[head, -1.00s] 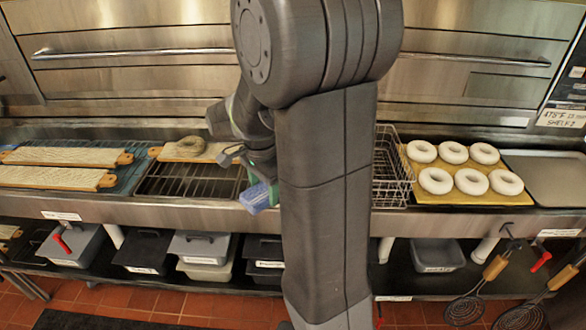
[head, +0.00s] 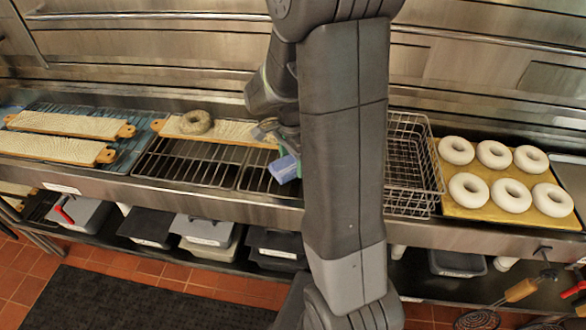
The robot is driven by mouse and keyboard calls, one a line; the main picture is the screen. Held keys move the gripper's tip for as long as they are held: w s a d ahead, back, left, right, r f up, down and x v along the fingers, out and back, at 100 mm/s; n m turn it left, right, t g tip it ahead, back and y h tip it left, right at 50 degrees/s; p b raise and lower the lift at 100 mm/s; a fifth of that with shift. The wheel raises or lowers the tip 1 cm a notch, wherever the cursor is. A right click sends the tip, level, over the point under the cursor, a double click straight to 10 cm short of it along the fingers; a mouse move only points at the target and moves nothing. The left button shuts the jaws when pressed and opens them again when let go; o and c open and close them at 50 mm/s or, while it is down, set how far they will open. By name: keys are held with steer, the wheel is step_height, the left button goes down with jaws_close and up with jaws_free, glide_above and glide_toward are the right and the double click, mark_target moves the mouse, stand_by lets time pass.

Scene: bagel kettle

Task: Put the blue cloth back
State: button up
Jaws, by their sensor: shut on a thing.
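The blue cloth (head: 284,169) shows in the head view just left of my arm, over the front edge of the wire rack. My gripper (head: 277,148) is shut on it and holds it from above. Part of the gripper and cloth is hidden behind my arm. I cannot tell whether the cloth touches the rack or the counter edge.
A wire rack (head: 192,162) lies below, with a cloth-covered board (head: 230,128) bearing one seeded bagel (head: 197,122). Two more boards (head: 68,123) lie at left. A wire basket (head: 408,165) and a yellow board (head: 470,212) with several pale bagels are at right. Bins (head: 205,231) stand below.

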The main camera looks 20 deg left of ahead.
mark_target(292, 161)
steer(key=shift+f, duration=1.95)
steer(key=shift+f, duration=0.1)
steer(key=o, duration=1)
step_height(292, 161, up, 12)
steer(key=shift+r, duration=0.1)
step_height(292, 161, down, 12)
steer(key=shift+r, duration=0.95)
